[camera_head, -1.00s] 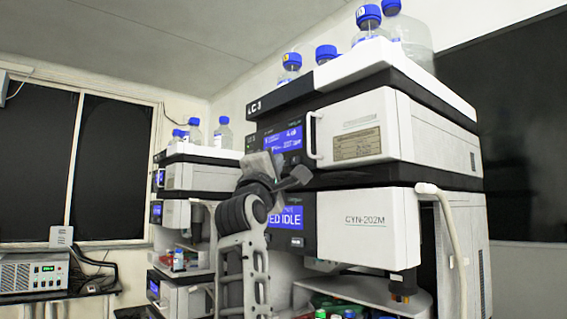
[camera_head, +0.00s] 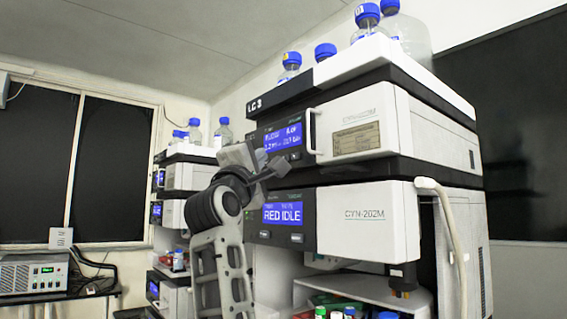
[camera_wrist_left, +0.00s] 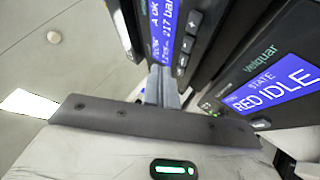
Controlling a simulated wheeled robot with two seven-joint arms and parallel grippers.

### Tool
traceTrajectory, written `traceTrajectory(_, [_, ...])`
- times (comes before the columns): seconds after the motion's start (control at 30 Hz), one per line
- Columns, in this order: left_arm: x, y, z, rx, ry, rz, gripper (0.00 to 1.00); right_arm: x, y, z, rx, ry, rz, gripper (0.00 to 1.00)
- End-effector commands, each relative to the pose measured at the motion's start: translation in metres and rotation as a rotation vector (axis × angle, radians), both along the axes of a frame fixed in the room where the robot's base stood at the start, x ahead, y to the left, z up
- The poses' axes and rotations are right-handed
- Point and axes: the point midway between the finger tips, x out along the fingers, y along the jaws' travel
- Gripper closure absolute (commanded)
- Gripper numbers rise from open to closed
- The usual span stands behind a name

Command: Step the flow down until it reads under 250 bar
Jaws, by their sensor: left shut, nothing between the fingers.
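The upper pump module of the LC 3 stack has a blue display (camera_head: 284,137) with a flow line and a bar reading. In the left wrist view this display (camera_wrist_left: 162,35) is steeply turned and seems to read 217 bar, with A OK beside the flow. Small dark buttons (camera_wrist_left: 184,58) lie along its edge. My left gripper (camera_head: 262,165) is shut and empty, in front of the panel just below and left of the display. Its fingers (camera_wrist_left: 162,88) point toward the panel in the left wrist view; I cannot tell whether they touch it. My right gripper is not in view.
The module below has a display (camera_head: 283,213) reading RED IDLE. A white handle (camera_head: 312,135) projects beside the upper display. Blue-capped bottles (camera_head: 368,22) stand on top. A pale hose (camera_head: 446,225) hangs at the right. A second stack (camera_head: 190,178) stands further left.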

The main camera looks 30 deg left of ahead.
Motion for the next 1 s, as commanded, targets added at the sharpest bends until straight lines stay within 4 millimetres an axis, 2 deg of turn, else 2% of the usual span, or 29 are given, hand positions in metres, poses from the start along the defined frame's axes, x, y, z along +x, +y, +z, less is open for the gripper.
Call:
traceTrajectory(0.13, [-0.014, 0.006, -0.001, -0.001, -0.003, 0.002, 1.00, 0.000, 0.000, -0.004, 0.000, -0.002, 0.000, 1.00])
traceTrajectory(0.3, [-0.020, 0.008, 0.000, 0.000, -0.001, 0.001, 1.00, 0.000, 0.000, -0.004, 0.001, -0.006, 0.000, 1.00])
traceTrajectory(1.0, [-0.020, 0.008, 0.000, 0.000, 0.000, 0.000, 1.00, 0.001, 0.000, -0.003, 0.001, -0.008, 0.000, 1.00])
